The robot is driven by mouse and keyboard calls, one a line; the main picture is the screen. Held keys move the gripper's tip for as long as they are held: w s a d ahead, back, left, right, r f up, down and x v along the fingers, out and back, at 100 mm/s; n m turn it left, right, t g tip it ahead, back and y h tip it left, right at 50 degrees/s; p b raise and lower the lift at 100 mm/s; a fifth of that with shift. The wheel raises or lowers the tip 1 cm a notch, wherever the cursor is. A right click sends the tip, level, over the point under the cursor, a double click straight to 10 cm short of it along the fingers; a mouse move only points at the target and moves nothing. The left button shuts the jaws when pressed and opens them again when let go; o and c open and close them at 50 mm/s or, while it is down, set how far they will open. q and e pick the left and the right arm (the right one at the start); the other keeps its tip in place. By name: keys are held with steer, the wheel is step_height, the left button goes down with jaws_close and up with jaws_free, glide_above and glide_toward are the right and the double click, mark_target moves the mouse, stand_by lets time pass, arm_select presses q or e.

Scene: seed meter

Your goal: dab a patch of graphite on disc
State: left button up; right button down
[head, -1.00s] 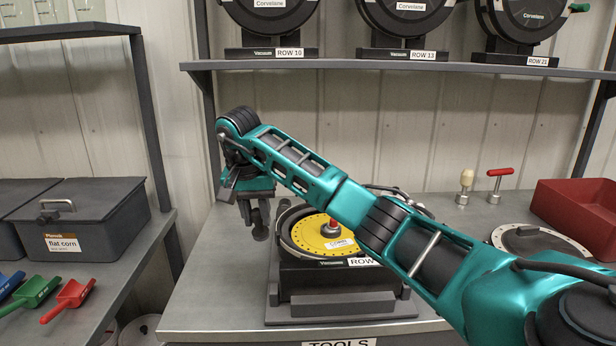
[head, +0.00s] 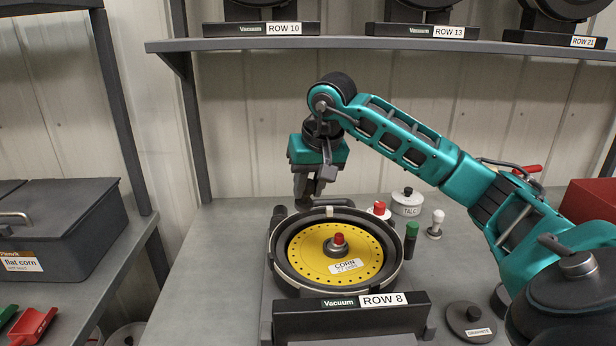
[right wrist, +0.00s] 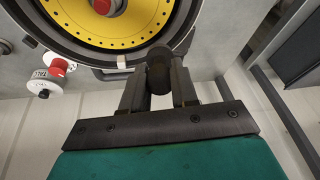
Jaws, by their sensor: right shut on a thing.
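The yellow disc (head: 310,262), labelled CORN, lies in the round dark housing of the ROW 8 meter (head: 350,318) on the bench. It has a red-topped hub (head: 338,240) at its centre. I see no dark patch on its visible face. My right gripper (head: 308,198) points down at the housing's back-left rim. In the right wrist view it is shut on a dark cylindrical piece (right wrist: 160,75), beside the rim; contact with the rim cannot be told. The disc (right wrist: 105,32) shows partly there. A round dark lid (head: 468,322), apparently labelled graphite, lies at right. My left gripper is not in view.
Behind and right of the meter stand a TALC pot (head: 407,203), a red-topped container (head: 379,210), a green-capped bottle (head: 411,238) and a white-knobbed tool (head: 436,224). A shelf (head: 400,43) with more meters hangs above. The bench left of the meter is clear.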

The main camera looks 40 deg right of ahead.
mark_target(309, 208)
steer(key=shift+f, duration=0.3)
step_height(309, 208, down, 4)
steer(key=shift+r+b, duration=0.1)
steer(key=shift+b, duration=0.8)
steer(key=shift+f+b, duration=0.7)
steer(key=shift+f, duration=0.05)
steer(key=shift+f+b, duration=0.55)
steer(key=shift+f, duration=0.25)
